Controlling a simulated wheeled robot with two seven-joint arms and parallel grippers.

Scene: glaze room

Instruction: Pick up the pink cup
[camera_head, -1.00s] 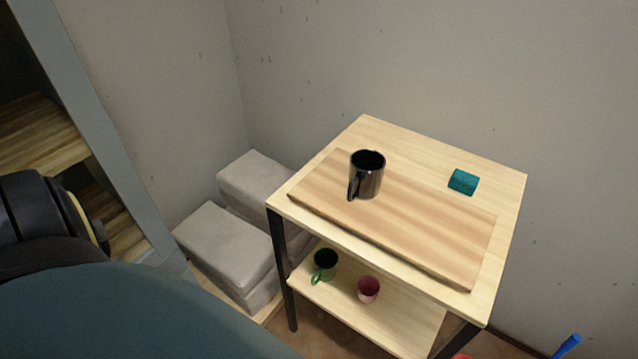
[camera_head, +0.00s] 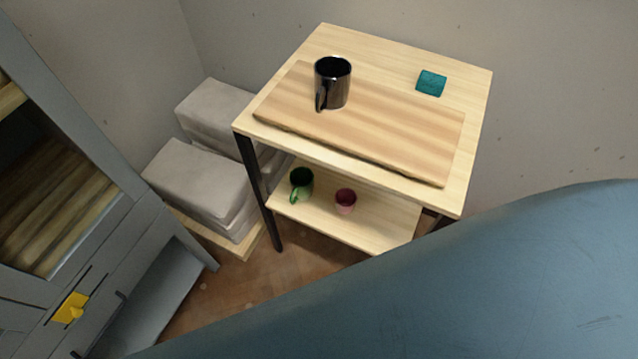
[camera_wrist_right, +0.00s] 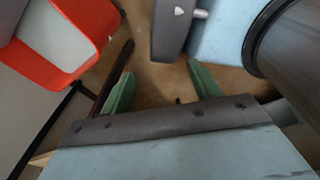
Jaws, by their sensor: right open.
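The pink cup (camera_head: 345,201) stands on the lower shelf (camera_head: 378,232) of a small wooden table, below the tabletop's front edge. A green mug (camera_head: 301,184) stands to its left on the same shelf. In the right wrist view my right gripper (camera_wrist_right: 160,86) is open, its two green fingers apart with nothing between them. The pink cup does not show in that view. My left gripper is in neither current view. A large blue-grey part of mine covers the lower right of the head view.
A wooden board (camera_head: 400,137) on the tabletop bears a shiny black mug (camera_head: 333,83). A teal block (camera_head: 431,83) lies beside the board. Grey wrapped blocks (camera_head: 200,180) are stacked left of the table. A grey cabinet (camera_head: 100,290) stands at the left. An orange-red object (camera_wrist_right: 75,75) is near the right gripper.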

